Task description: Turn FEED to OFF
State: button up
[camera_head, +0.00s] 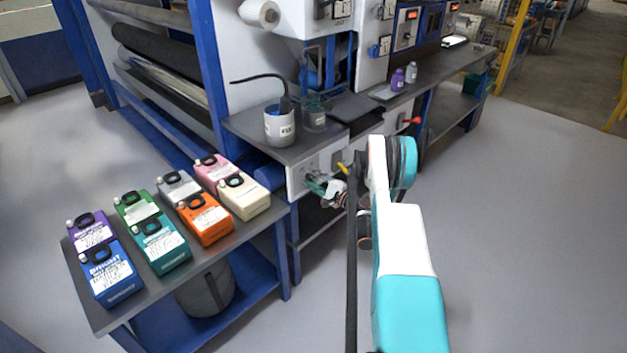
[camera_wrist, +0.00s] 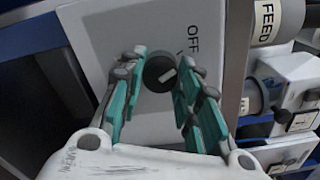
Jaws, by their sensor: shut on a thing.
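The dark round knob (camera_wrist: 158,72) sits on a pale panel (camera_wrist: 150,25) in the wrist view. A short white mark on it lies off its middle, slanting. The word OFF is printed on the panel to the knob's upper right, and a second word beside it is mostly hidden. My gripper (camera_wrist: 158,80) has its green fingers on either side of the knob and is shut on it. In the head view my gripper (camera_head: 325,186) is at the front panel (camera_head: 306,171) below the counter, and the knob is hidden there.
In the wrist view, a grey cylinder (camera_wrist: 289,18) carries a FEED label at the right. In the head view, a labelled cup (camera_head: 279,123) stands on the counter above. A yellow handle (camera_head: 342,169) is close beside my gripper. Several coloured jugs fill the left table (camera_head: 106,317).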

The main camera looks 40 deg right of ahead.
jog(key=shift+n, duration=0.3)
jog(key=shift+f, duration=0.1)
jog(key=o, duration=1.1)
jog(key=shift+c, duration=0.2)
